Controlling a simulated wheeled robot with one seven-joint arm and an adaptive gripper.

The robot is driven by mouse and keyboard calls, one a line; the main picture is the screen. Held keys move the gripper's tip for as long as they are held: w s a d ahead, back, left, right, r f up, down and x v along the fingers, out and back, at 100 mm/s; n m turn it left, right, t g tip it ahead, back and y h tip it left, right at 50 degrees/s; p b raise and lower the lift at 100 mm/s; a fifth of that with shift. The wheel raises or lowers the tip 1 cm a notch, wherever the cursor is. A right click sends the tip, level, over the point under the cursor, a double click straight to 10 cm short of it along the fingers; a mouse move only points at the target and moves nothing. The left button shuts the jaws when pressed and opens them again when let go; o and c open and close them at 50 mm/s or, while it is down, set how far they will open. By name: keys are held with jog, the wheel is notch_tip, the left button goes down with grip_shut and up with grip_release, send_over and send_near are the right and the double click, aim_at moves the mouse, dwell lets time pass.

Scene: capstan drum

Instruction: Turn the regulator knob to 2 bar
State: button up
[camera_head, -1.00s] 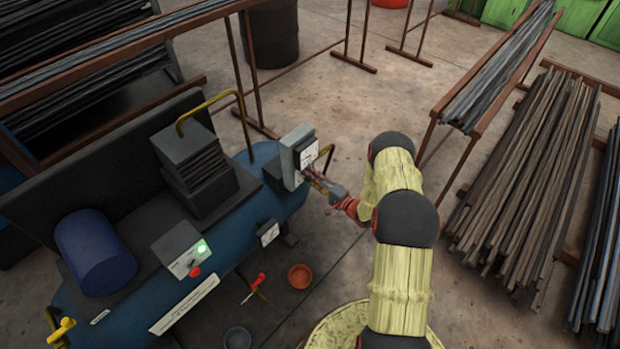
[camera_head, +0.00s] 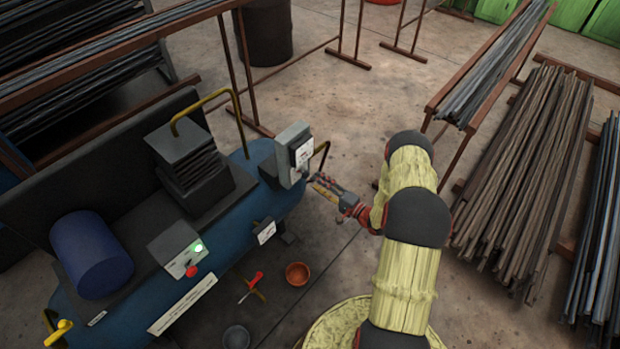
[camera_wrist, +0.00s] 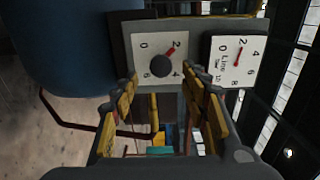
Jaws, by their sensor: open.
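The regulator knob (camera_wrist: 160,67) is dark and round, on a white dial plate in the wrist view. Its red pointer leans up and right, toward the 2. Beside it on the right, a white gauge (camera_wrist: 226,62) has a red needle near its 2. In the head view, the grey regulator box (camera_head: 293,145) stands at the right end of the blue tank. My gripper (camera_head: 316,183) is just right of and below the box, apart from it. In the wrist view its open yellow-padded fingers (camera_wrist: 160,100) stand below the knob, with nothing between them.
The blue compressor tank (camera_head: 205,262) fills the left, with a lit control box (camera_head: 178,250). A yellow bent rail is beside the regulator box. An orange bowl (camera_head: 297,274) and a red-handled tool (camera_head: 251,287) lie on the floor. Racks of bars (camera_head: 525,165) stand to the right.

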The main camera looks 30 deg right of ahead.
jog(key=v, duration=0.5)
dwell(0.5)
